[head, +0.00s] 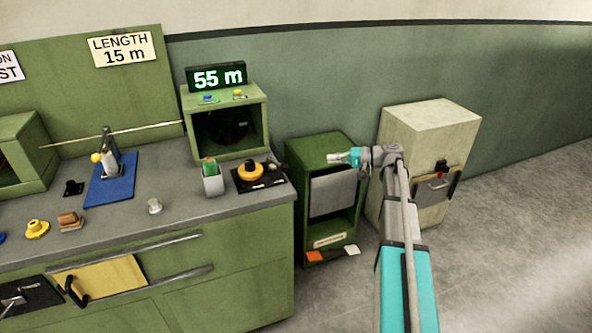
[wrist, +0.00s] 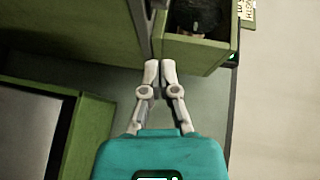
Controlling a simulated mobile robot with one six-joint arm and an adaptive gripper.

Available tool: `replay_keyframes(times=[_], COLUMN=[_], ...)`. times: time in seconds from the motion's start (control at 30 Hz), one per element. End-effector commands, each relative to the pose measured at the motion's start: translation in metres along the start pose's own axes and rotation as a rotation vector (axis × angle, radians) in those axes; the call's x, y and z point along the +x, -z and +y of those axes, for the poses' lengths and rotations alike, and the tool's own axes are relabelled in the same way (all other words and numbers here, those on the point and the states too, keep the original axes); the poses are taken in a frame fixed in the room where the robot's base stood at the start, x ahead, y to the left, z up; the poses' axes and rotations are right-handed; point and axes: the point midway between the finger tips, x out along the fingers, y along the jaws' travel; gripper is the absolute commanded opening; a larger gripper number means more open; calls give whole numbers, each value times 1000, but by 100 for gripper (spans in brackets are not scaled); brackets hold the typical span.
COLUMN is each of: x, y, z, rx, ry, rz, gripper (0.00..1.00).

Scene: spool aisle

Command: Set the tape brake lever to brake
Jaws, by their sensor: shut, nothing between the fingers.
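No label in view names the tape brake lever, and I cannot tell for sure which part it is. A black plate with a yellow-orange knob (head: 250,171) lies near the counter's right end. Another black plate with a grey handle (head: 12,302) is on the counter's front at the far left. My gripper (head: 333,158) is at the green cabinet, right of the counter, pointing left. In the wrist view my gripper (wrist: 160,66) is shut and empty, its fingertips together.
A green cabinet (head: 322,149) and a pale cabinet (head: 430,125) stand right of the counter (head: 200,215). The floor at right is clear.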

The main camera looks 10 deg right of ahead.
Motion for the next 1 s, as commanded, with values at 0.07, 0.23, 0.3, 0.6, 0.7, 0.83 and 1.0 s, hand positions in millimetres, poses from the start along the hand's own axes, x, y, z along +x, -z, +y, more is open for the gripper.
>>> replay_keyframes(times=[0.07, 0.23, 0.3, 0.6, 0.7, 0.83, 1.0], x=[-4, -7, -7, -4, 1, 12, 34], y=[4, 6, 6, 5, 5, 5, 6], z=[1, 0, 0, 0, 0, 0, 0], rx=[-2, -2, -2, -2, -2, -2, -3], ry=[17, 26, 25, 24, 24, 24, 24], rz=[8, 13, 13, 11, 10, 11, 10], gripper=[0, 0, 0, 0, 0, 0, 0])
